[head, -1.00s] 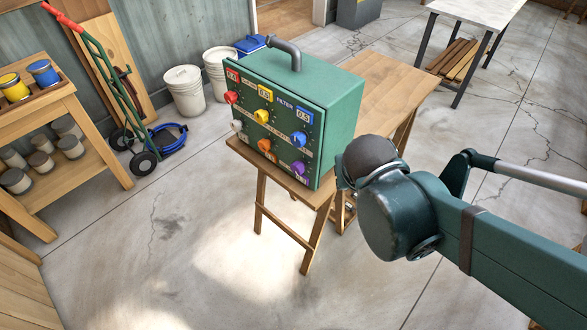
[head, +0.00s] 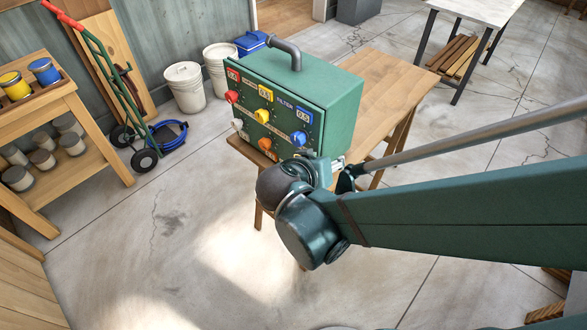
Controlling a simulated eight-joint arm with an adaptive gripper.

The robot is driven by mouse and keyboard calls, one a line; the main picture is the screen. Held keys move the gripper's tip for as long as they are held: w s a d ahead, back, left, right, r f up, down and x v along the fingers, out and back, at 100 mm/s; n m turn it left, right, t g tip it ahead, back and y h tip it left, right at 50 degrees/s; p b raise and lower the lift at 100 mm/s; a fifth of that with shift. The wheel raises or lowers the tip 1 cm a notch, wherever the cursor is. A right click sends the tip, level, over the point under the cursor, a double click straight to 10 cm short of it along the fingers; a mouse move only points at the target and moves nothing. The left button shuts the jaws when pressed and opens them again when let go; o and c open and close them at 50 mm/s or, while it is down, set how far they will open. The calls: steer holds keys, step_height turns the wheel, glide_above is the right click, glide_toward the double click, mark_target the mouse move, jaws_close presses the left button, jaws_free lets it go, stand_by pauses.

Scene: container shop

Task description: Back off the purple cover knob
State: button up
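The green filter box (head: 335,115) stands on a wooden trestle table (head: 395,80). Its front face bears coloured knobs: red (head: 231,97), yellow (head: 262,116), blue (head: 298,138), white (head: 238,124) and orange (head: 265,143). The purple cover knob, at the lower right of that face, is hidden behind my arm's wrist. My wrist is in front of the box's lower right corner. My gripper's fingers are hidden, so I cannot tell whether they touch the purple knob.
A shelf with paint cans (head: 45,71) stands at the left. A green hand truck (head: 115,80), a blue hose coil (head: 168,137) and white buckets (head: 184,88) are behind. A metal-legged table (head: 480,15) stands at the back right. The floor at front left is clear.

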steer(key=a+f+m+h+b, duration=0.1)
steer(key=a+f+m+b, duration=0.1)
steer(key=a, duration=0.4)
steer(key=a+f+m+t+h+b, duration=0.1)
steer(key=a+f+m+h, duration=0.1)
steer(key=a+f+m, duration=0.2)
steer(key=shift+w+a+f+m+b, duration=0.15)
steer(key=shift+a+f+m+b, duration=0.2)
steer(key=shift+a+m, duration=1.4)
steer(key=shift+r, duration=0.15)
steer(key=shift+w+d, duration=0.15)
steer(key=b+x, duration=0.2)
steer(key=x, duration=0.5)
steer(key=shift+w, duration=0.15)
steer(key=shift+d, duration=0.15)
steer(key=c, duration=0.9)
